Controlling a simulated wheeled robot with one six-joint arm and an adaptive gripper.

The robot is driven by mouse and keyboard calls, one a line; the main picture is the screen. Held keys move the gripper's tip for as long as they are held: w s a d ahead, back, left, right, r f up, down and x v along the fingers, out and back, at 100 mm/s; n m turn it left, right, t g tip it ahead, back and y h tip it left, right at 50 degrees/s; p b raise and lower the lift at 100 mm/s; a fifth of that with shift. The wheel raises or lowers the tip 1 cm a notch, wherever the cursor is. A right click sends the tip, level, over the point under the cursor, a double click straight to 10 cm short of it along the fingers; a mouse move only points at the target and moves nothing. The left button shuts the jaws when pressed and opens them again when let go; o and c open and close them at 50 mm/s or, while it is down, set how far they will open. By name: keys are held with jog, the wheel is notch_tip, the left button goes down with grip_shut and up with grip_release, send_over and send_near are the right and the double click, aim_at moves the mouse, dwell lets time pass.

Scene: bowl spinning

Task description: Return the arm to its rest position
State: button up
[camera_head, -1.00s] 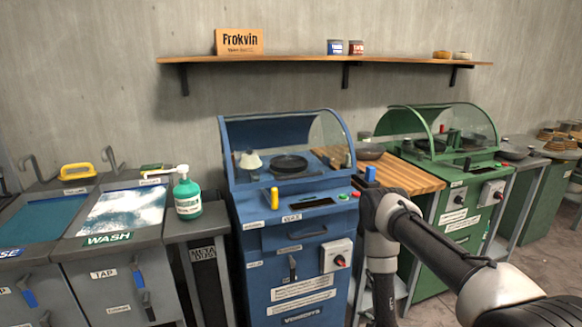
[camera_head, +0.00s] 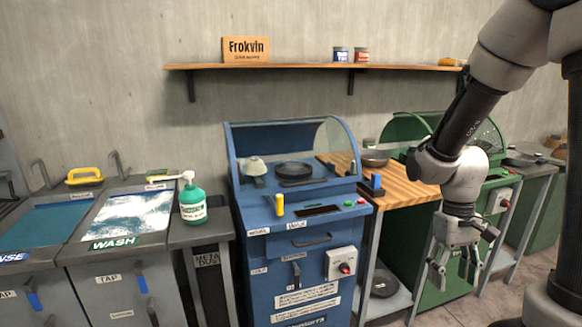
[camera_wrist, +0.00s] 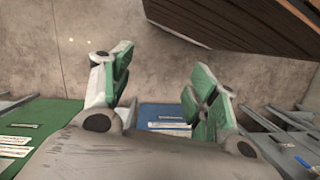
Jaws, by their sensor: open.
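My gripper (camera_head: 455,268) hangs below my folded arm on the right side of the head view, fingers pointing down. It is open and empty, in front of the green machine (camera_head: 432,285) and right of the wooden worktop (camera_head: 398,190). In the wrist view its two fingers (camera_wrist: 160,95) stand apart with nothing between them. My arm is bent, with the upper part raised at the right edge.
A blue machine (camera_head: 275,240) with a clear hood stands at the centre. A green pump bottle (camera_head: 192,204) stands beside the wash basin (camera_head: 125,215). A wall shelf (camera_head: 310,67) runs above.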

jog(key=s+r+t, duration=0.3)
jog(key=s+r, duration=0.1)
jog(key=r, duration=0.5)
jog(key=s+d+r+m+t, duration=0.1)
jog(key=s+r+t, duration=0.3)
jog(key=r, duration=0.5)
jog(key=shift+r, duration=0.4)
jog(key=shift+s, duration=0.1)
